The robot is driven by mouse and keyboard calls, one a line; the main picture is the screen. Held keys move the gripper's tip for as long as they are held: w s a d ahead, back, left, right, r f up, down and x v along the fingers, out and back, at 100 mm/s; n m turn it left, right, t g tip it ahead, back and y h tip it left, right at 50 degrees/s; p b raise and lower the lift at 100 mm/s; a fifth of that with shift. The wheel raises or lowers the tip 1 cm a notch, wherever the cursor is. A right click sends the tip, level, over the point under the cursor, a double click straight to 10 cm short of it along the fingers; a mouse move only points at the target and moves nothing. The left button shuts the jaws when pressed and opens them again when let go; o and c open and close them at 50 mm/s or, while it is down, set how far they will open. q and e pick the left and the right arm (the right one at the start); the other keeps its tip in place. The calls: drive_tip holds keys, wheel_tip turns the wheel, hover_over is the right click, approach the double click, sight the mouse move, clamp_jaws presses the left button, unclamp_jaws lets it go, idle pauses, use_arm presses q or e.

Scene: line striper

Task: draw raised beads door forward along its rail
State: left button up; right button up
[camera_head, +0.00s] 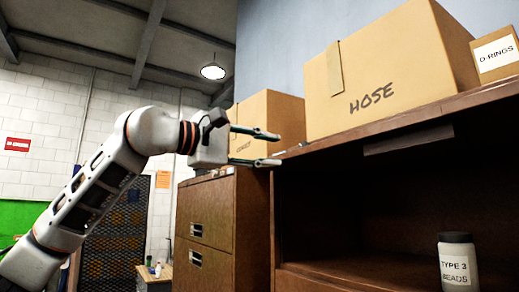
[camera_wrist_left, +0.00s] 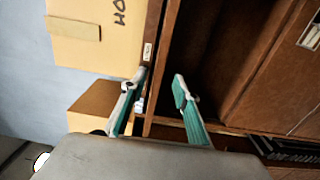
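The brown cabinet (camera_head: 282,230) has an open upper bay with a dark interior. A dark strip (camera_head: 408,139) shows under its top edge; it looks like the front edge of the raised door, whose panel is hidden inside. My left gripper (camera_head: 270,149) is open and empty at the bay's upper left corner, left of the strip. In the left wrist view its fingers (camera_wrist_left: 160,82) are apart near the cabinet's front edge; I cannot tell whether they touch it. My right gripper is not in view.
A HOSE box (camera_head: 395,75) and an O-RINGS box (camera_head: 496,55) stand on the cabinet top. Another carton (camera_head: 280,115) stands behind my left gripper on a brown drawer cabinet (camera_head: 205,225). The bay's front is clear in the head view.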

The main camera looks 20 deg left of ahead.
sight(293, 153)
use_arm(q)
drive_tip(key=p+x, duration=0.1)
drive_tip(key=x, duration=0.4)
drive_tip(key=shift+w+d+p, duration=0.25)
drive_tip(key=shift+w+p, duration=0.05)
drive_tip(key=shift+p, duration=0.1)
drive_tip(key=shift+w+d+p, duration=0.3)
drive_tip(key=shift+w+p, duration=0.05)
drive_tip(key=shift+w, duration=0.15)
drive_tip(key=shift+w+d, duration=0.3)
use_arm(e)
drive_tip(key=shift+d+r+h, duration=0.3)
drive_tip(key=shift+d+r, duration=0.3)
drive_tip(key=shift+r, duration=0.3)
use_arm(q)
clamp_jaws()
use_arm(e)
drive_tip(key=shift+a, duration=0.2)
